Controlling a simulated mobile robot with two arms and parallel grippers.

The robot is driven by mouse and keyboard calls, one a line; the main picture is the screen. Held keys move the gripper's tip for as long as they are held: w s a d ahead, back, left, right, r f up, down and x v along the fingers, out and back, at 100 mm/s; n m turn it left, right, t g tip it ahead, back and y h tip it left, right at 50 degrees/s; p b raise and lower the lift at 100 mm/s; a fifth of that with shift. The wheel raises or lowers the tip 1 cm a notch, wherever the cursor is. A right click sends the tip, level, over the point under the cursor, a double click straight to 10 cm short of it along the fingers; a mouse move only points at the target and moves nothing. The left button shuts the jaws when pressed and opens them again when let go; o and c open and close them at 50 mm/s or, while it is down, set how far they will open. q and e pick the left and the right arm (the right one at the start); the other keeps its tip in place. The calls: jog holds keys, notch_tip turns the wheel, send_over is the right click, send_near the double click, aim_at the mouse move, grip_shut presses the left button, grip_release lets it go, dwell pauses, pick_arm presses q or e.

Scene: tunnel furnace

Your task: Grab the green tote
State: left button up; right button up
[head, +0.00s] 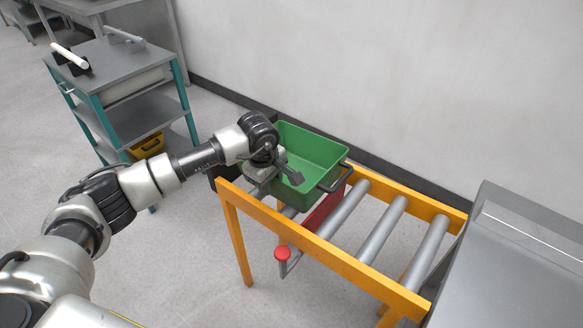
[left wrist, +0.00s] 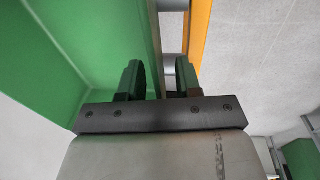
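The green tote (head: 318,147) sits on the far left end of the roller conveyor, with a dark handle on its right side. It also shows in the left wrist view (left wrist: 95,40). My left gripper (head: 279,182) is at the tote's near left wall, with one finger over the inside and the other partly hidden on the outside. In the left wrist view, the left gripper (left wrist: 159,78) has its fingers apart, with the tote's wall edge between them. A gap shows beside the wall; contact is unclear. My right gripper is not in view.
The yellow-framed roller conveyor (head: 340,262) has a red-knobbed lever (head: 282,254) at its front. A metal machine surface (head: 510,270) adjoins it at right. A teal-legged cart (head: 120,80) stands at left. The wall is close behind; the floor in front is clear.

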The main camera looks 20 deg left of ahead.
pick_arm(q)
jog(key=shift+c, duration=0.3)
grip_shut()
jog(key=shift+r, duration=0.2)
